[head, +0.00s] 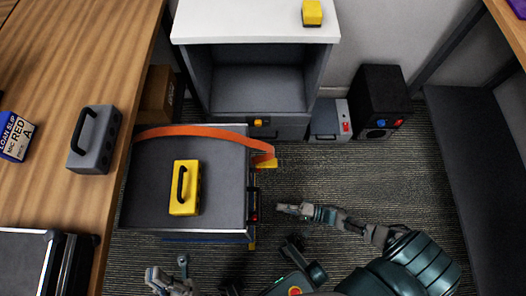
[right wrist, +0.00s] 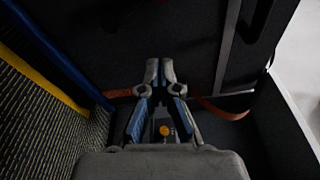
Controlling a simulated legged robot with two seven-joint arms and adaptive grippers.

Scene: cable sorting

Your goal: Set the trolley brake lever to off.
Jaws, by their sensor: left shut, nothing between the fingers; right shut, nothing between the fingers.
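The trolley (head: 220,205) has a dark flat top and stands at the left, beside the wooden bench. On its right edge is a black upright part with a small red piece (head: 254,217), which may be the brake lever; its setting is too small to read. My right gripper (head: 281,208) is shut and empty, a little to the right of that edge and apart from it. In the right wrist view its closed fingers (right wrist: 155,65) point at a dark panel. My left gripper (head: 152,276) is shut and empty at the bottom, in front of the trolley.
A yellow case (head: 186,205) with a black handle sits on the trolley. An orange strap (head: 195,130) runs along the trolley's back edge and hangs over its right corner. A white-topped cabinet (head: 250,25) stands behind. Carpet floor (head: 345,175) is clear to the right.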

